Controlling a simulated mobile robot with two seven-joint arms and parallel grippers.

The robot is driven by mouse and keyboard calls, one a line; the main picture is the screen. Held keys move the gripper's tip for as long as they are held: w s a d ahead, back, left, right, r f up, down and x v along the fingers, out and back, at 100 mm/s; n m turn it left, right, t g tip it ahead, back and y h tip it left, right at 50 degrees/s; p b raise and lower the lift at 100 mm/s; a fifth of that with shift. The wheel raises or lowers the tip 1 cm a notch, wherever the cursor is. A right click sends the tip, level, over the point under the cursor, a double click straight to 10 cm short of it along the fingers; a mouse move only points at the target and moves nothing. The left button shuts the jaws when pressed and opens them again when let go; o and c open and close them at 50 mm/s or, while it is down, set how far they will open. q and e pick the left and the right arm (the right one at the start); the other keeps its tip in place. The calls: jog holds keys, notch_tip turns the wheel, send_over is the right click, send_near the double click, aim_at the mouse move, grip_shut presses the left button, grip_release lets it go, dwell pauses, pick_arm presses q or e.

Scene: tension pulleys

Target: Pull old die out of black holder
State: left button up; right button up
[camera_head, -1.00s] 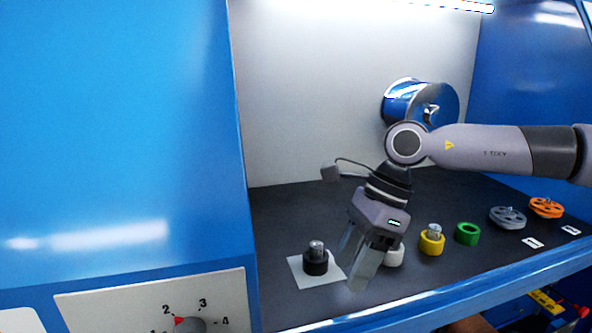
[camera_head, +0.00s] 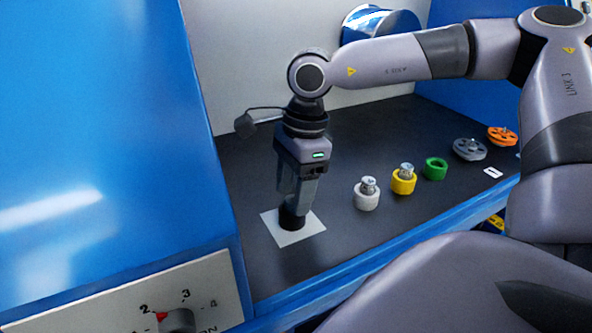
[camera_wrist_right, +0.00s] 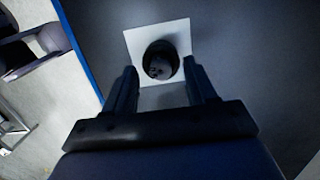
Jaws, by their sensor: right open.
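The black holder (camera_head: 291,220) stands on a white square (camera_head: 306,233) on the dark shelf. In the right wrist view, the black holder (camera_wrist_right: 153,52) shows from above, with the grey top of the old die (camera_wrist_right: 158,67) inside it. My right gripper (camera_head: 294,207) points down over the holder, and its fingers hide the die in the head view. In the right wrist view, the open fingers of my right gripper (camera_wrist_right: 160,82) lie on either side of the near part of the holder. Whether they touch the die cannot be told. My left gripper is out of view.
A white holder (camera_head: 366,200) and a yellow holder (camera_head: 403,183), each with a metal die, stand to the right. A green ring (camera_head: 435,169), a grey spool (camera_head: 469,150) and an orange spool (camera_head: 502,136) follow. A blue wall (camera_head: 100,130) borders the left.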

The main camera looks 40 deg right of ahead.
aim_at(293, 198)
jog(key=shift+f, duration=0.3)
grip_shut()
jog(key=shift+r+p, duration=0.65)
jog(key=shift+r, duration=1)
dwell(0.3)
jog(key=shift+r, duration=0.1)
jog(key=shift+r+p, duration=1.1)
jog(key=shift+r, duration=0.85)
jog(key=shift+f, duration=0.1)
